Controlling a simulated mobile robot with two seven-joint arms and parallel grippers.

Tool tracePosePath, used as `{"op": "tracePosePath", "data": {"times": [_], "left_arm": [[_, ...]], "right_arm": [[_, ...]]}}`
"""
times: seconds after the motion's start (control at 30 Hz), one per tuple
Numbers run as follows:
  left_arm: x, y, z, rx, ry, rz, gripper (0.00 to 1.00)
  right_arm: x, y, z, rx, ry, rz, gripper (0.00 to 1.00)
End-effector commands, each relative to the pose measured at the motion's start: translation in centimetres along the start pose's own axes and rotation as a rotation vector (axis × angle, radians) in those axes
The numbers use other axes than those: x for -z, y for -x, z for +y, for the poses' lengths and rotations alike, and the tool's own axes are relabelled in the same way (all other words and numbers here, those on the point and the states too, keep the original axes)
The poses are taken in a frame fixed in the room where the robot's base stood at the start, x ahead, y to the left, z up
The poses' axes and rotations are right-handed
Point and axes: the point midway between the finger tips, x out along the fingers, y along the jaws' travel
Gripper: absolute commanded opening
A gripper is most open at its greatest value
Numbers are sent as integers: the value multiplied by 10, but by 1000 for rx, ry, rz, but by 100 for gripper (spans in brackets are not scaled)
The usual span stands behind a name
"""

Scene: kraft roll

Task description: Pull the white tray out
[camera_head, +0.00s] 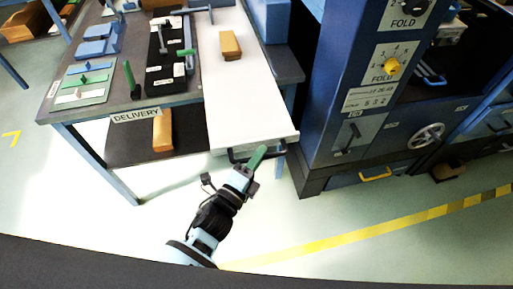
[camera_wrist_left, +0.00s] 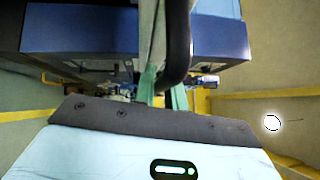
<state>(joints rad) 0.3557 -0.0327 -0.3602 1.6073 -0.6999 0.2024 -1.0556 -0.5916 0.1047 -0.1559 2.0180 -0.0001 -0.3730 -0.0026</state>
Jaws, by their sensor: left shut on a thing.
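The white tray (camera_head: 240,100) is a long flat panel at the right side of the delivery table in the head view. Its front end reaches past the table's front edge. A dark bar handle (camera_head: 234,156) sits under that front end. My left gripper (camera_head: 260,156), with green fingers, is shut on the handle. In the left wrist view the green fingertips (camera_wrist_left: 163,92) are beside the thick dark handle bar (camera_wrist_left: 179,45); their exact contact is partly hidden. A wooden block (camera_head: 230,45) lies on the tray. My right gripper is not in view.
The delivery table (camera_head: 125,103) holds a black tray (camera_head: 167,77), a green board (camera_head: 82,90) and blue parts (camera_head: 95,40). A wooden block (camera_head: 163,130) lies on its lower shelf. A blue machine cabinet (camera_head: 345,100) stands close on the right. The floor in front is clear.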

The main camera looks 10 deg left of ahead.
Motion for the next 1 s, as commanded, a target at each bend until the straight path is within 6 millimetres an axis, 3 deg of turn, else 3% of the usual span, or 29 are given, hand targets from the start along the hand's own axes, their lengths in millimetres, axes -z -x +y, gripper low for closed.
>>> {"op": "tracePosePath", "data": {"times": [0.3, 0.83, 0.87, 1.0], "left_arm": [[23, 23, -6, 0, 0, 0, 0], [27, 27, -7, 1, -1, 0, 0], [27, 27, -7, 1, -1, 0, 16], [27, 27, -8, 1, -1, 0, 34]], "right_arm": [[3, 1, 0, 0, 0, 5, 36], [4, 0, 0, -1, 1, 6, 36], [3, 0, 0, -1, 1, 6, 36], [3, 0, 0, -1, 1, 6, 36]]}}
